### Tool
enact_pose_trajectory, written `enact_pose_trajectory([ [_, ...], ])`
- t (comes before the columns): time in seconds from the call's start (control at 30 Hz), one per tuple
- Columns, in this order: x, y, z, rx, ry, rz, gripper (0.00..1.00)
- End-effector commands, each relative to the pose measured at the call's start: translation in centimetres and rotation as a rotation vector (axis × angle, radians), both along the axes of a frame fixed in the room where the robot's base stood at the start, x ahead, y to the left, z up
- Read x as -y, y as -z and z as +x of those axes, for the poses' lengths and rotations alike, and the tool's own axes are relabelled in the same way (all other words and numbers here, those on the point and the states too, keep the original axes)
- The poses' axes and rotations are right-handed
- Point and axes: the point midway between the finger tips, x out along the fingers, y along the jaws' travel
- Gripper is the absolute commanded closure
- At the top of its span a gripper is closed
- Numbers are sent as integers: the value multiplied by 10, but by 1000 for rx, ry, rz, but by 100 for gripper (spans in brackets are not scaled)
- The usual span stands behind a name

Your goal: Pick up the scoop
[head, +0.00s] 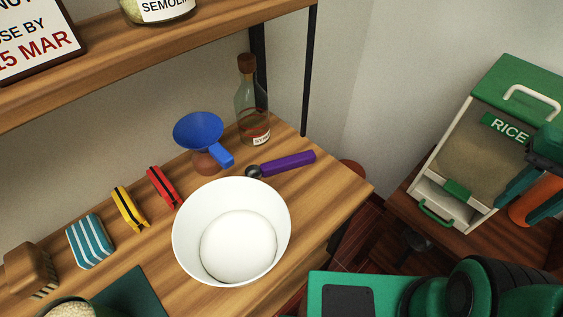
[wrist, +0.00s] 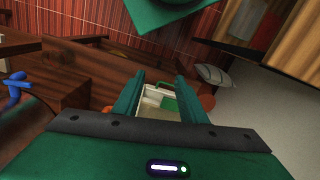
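The scoop (head: 285,164) has a purple handle and a small dark metallic bowl. In the head view it lies on the wooden counter, between the blue funnel and the white bowl's far rim, with its handle pointing right. My gripper (head: 524,180) is at the right edge of the head view, in front of the rice bin and far from the scoop. In the wrist view its two teal fingers (wrist: 160,80) are spread apart. Nothing is held between them; the rice bin shows beyond the gap. I cannot make out the scoop in the wrist view.
A white bowl (head: 186,250) stands in front of the scoop. A blue funnel (head: 198,130) and a corked bottle (head: 250,108) stand behind it. Red (head: 162,187) and yellow (head: 129,210) clips lie left. A shelf (head: 130,62) overhangs the back. The rice bin (head: 478,150) stands right.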

Motion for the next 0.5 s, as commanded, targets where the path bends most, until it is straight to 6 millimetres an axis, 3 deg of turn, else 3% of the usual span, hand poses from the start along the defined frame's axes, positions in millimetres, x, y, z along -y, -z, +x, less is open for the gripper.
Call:
enact_pose_trajectory([
  [0.27,-4,-5,-4,15,4,8,58],
  [0.37,-15,-2,19,14,17,32,58],
  [0.5,-49,8,65,7,53,104,58],
])
